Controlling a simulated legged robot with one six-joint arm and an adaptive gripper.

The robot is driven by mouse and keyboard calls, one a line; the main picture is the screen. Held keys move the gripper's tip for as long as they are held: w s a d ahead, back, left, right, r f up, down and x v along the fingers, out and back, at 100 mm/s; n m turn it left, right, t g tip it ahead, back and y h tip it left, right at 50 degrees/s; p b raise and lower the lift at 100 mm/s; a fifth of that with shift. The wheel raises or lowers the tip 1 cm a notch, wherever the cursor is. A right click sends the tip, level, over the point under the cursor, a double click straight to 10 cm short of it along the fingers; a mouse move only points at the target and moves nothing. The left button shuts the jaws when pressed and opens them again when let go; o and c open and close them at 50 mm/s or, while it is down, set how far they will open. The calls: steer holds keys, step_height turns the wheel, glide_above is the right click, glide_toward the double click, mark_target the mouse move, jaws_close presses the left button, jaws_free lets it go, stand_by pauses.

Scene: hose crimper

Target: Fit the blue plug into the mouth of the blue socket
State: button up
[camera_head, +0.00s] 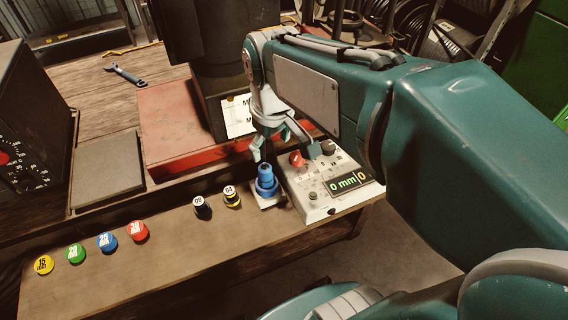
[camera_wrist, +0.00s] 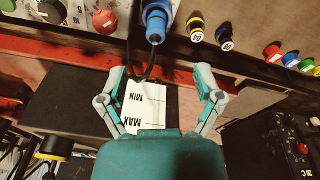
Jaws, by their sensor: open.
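The blue socket (camera_head: 266,189) stands upright on a small pale base at the bench's front edge, beside the grey control box. A narrower blue part, which looks like the blue plug (camera_head: 264,170), rises from its top. I cannot tell how deep it sits. In the wrist view the blue plug (camera_wrist: 155,32) is at the top centre, with a dark cable running from its end. My gripper (camera_head: 281,145) is above and behind the plug. In the wrist view my gripper (camera_wrist: 164,78) has its fingers spread wide, with nothing between them, apart from the plug.
The grey control box (camera_head: 316,203) reads 0 mm and has a red button (camera_head: 297,159). Two small caps (camera_head: 202,206) and several coloured round buttons (camera_head: 106,241) line the bench front to the left. A red machine base (camera_head: 175,125) stands behind. A wrench (camera_head: 124,74) lies further back.

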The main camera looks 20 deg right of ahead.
steer(key=s+m+t, duration=0.3)
steer(key=s, duration=0.6)
steer(key=shift+s+m+t, duration=0.25)
steer(key=shift+m+t, duration=0.05)
steer(key=shift+t, duration=0.1)
